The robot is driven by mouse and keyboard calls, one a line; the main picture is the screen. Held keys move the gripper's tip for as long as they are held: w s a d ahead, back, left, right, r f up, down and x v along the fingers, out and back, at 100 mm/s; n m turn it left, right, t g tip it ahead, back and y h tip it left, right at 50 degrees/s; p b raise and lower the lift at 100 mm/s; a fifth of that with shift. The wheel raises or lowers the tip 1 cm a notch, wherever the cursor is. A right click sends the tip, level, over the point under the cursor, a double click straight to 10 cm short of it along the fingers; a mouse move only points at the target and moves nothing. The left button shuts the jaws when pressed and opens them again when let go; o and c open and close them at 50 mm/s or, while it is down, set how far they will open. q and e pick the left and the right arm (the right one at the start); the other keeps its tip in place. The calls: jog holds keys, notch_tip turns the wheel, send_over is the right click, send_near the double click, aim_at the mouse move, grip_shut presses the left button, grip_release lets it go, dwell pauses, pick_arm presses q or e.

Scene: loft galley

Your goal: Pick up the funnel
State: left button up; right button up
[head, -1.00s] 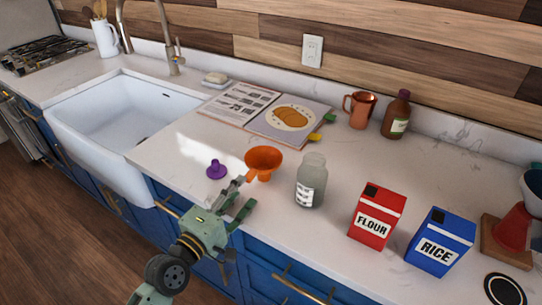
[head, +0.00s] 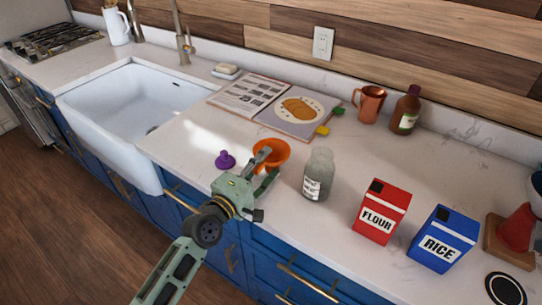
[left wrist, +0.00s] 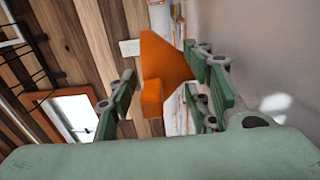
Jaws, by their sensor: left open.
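My right gripper is not in view.
A glass jar (head: 319,175) stands close right of the orange funnel. Further right are a red flour box (head: 381,214) and a blue rice box (head: 441,240). An open book (head: 262,103) lies behind. The sink (head: 130,100) is at left.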

pick_arm(q)
jog(key=shift+c, duration=0.6)
grip_shut()
notch_tip(320, 180, up, 10)
jog(key=shift+p, duration=0.9)
